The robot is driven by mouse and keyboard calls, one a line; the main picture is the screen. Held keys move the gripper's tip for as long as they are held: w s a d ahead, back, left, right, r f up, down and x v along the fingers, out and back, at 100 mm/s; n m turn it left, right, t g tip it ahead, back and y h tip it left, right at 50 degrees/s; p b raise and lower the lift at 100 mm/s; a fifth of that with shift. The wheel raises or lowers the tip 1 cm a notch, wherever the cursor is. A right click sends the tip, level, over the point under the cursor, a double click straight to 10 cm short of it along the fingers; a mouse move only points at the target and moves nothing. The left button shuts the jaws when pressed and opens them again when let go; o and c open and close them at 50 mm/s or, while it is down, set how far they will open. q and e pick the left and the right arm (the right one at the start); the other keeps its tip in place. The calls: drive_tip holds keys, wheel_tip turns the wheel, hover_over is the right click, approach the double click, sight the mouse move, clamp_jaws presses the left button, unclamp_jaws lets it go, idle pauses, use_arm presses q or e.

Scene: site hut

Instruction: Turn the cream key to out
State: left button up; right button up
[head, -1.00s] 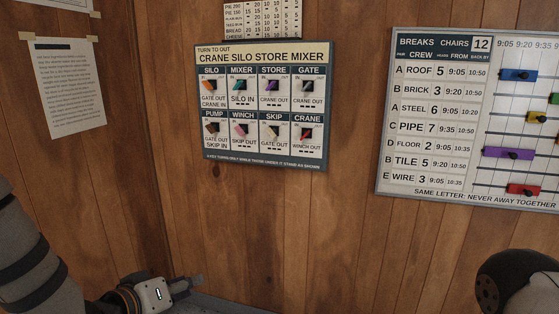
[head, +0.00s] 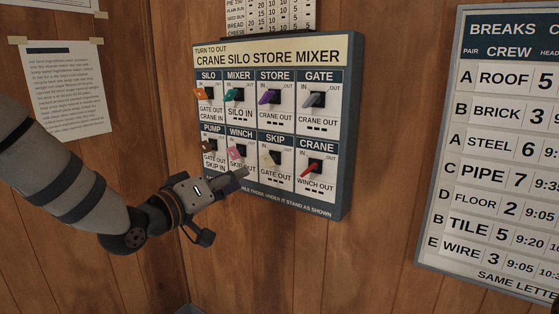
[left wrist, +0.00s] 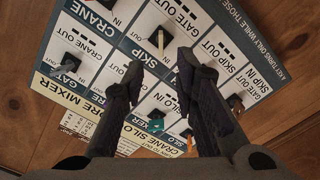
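The key board (head: 352,110) hangs on the wood wall, with two rows of coloured keys under label plates. The cream key (head: 268,157) is in the SKIP place, lower row, between the pink WINCH key (head: 236,153) and the red CRANE key (head: 313,166). In the left wrist view the cream key (left wrist: 161,42) stands out near the top middle; its exact turn is hard to tell. My left gripper (head: 243,176) is at the board's lower part, just left of and below the cream key. In the left wrist view its fingers (left wrist: 161,64) are apart, with the key beyond the gap.
Orange (head: 205,94), teal (head: 233,95), purple (head: 268,97) and grey (head: 315,99) keys fill the upper row. A brown key (head: 209,146) is in PUMP. A breaks board (head: 440,200) hangs at the right and a paper notice (head: 66,90) at the left.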

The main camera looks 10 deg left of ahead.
sight(265, 164)
use_arm(q)
drive_tip(key=shift+b+x, duration=1)
drive_tip(key=shift+x, duration=4.7)
use_arm(e)
drive_tip(key=shift+g, duration=0.6)
drive_tip(key=shift+s+a+f, duration=0.15)
drive_tip(key=shift+s+f, duration=1.15)
drive_tip(key=shift+s, duration=0.25)
use_arm(q)
drive_tip(key=shift+a, duration=0.1)
clamp_jaws()
